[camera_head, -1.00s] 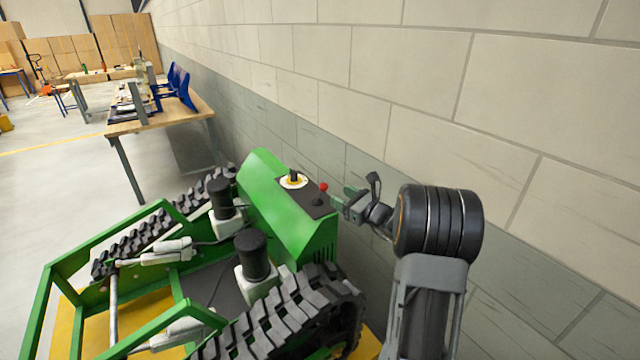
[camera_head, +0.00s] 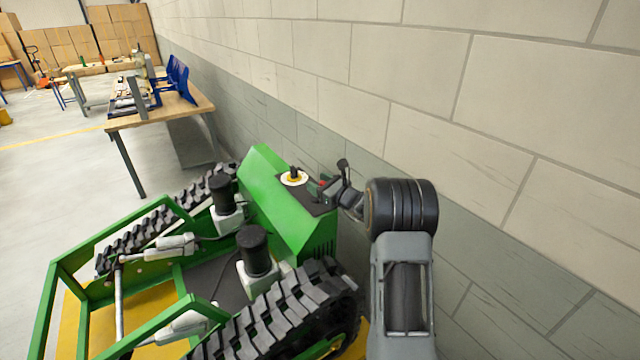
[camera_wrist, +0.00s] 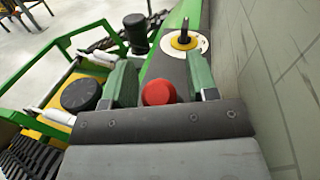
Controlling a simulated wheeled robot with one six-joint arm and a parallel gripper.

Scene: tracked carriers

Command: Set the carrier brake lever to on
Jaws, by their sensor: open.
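The green tracked carrier (camera_head: 275,207) stands beside the wall, with a dark panel on its sloped green housing. On the panel is the lever with a red knob (camera_head: 322,184), partly hidden by my gripper (camera_head: 328,188) in the head view. In the wrist view the red knob (camera_wrist: 158,92) lies between the two green fingers of my open gripper (camera_wrist: 160,85), with a gap on each side. A black rotary switch on a yellow and white disc (camera_head: 294,177) sits further along the panel; it also shows in the wrist view (camera_wrist: 184,40). The lever's shaft is hidden in the wrist view.
A block wall (camera_head: 440,90) runs close along the right of my arm and the carrier. Black cylinders (camera_head: 257,252) and rubber tracks (camera_head: 290,310) are on the carrier. A wooden workbench (camera_head: 165,112) stands behind it. Open floor lies to the left.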

